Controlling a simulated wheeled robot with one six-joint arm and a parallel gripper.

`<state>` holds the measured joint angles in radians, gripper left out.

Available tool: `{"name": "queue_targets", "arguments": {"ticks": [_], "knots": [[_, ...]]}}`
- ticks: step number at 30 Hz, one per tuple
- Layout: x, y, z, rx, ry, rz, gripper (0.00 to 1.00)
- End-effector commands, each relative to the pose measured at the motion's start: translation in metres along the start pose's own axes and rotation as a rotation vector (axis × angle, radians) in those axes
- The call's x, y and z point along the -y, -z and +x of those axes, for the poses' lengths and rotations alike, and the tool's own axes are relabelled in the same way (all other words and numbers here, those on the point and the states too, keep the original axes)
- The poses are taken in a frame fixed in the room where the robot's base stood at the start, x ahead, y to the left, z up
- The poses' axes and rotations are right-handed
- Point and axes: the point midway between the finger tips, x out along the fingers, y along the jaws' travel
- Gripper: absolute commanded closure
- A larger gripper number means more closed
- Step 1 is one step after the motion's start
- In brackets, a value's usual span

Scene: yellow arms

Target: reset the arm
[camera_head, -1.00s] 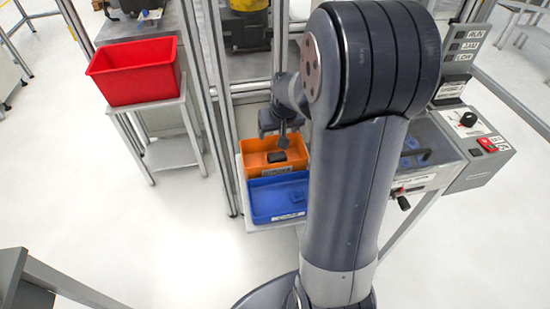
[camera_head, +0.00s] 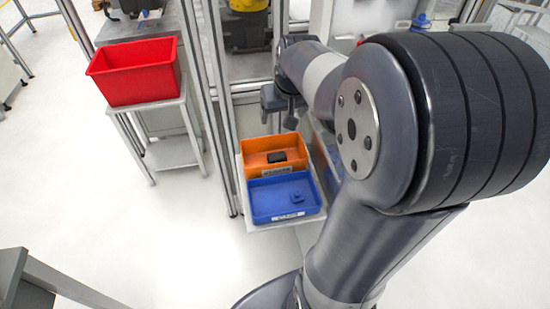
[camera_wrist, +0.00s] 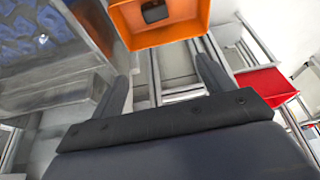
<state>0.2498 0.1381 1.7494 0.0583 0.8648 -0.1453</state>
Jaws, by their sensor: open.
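My gripper (camera_wrist: 165,85) is open in the wrist view, with its two fingers apart and nothing between them. In the head view my gripper (camera_head: 281,112) hangs just above the back of the orange bin, partly hidden by my arm. The orange bin (camera_head: 254,147) holds a small black part (camera_head: 277,157). The orange bin also shows at the top of the wrist view (camera_wrist: 160,38), beyond the fingers. My arm covers the right part of the head view.
A blue bin (camera_head: 262,211) with a small blue part (camera_head: 297,197) stands in front of the orange one. A red bin (camera_head: 135,75) sits on a metal stand to the left. Frame posts (camera_head: 212,110) rise beside the bins.

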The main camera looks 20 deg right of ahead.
Motion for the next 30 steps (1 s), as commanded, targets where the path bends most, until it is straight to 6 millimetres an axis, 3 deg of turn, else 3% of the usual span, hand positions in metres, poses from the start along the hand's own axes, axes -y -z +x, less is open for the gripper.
{"name": "queue_targets", "arguments": {"ticks": [9, 14, 30], "knots": [[0.000, 0.000, -0.003, 0.000, 0.000, 0.000, 0.24], [0.000, 0.000, 0.006, 0.003, 0.000, 0.000, 0.24], [0.000, -0.001, 0.095, 0.005, 0.001, 0.000, 0.24]]}}
